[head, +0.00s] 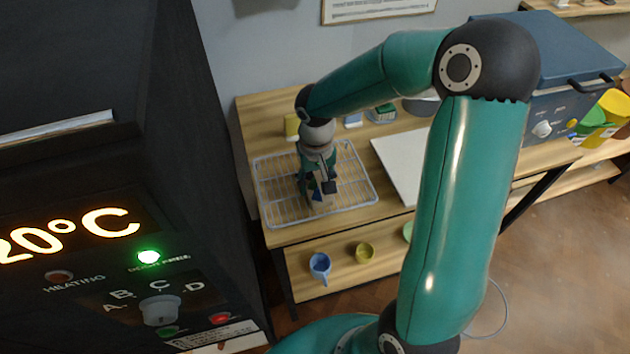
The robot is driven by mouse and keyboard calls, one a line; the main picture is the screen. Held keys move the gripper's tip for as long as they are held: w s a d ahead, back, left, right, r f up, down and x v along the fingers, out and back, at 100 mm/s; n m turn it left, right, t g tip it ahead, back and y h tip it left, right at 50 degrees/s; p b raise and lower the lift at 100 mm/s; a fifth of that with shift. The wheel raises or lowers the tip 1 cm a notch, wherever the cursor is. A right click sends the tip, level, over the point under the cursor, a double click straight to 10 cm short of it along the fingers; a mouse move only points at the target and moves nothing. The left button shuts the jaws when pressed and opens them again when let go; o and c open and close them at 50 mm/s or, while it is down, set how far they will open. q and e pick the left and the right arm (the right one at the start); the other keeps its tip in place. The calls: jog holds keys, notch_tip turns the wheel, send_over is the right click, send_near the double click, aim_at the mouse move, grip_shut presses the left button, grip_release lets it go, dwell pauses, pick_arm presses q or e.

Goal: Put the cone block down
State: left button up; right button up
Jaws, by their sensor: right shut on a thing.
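My right gripper (317,184) reaches down over the wire rack (358,188) on the wooden table. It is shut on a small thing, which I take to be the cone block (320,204). The fingers hide most of the block, and its shape is hard to make out at this size. Whether the block touches the rack or hangs just above it, I cannot tell. My left gripper is not in view.
A black kiln (110,130) with a lit display stands close on the left. A white board (400,160) lies right of the rack. A blue mug (320,265) and a yellow cup (364,252) are on the lower shelf.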

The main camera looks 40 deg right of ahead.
jog(key=o, duration=0.8)
jog(key=shift+f, duration=0.1)
jog(key=o, duration=0.4)
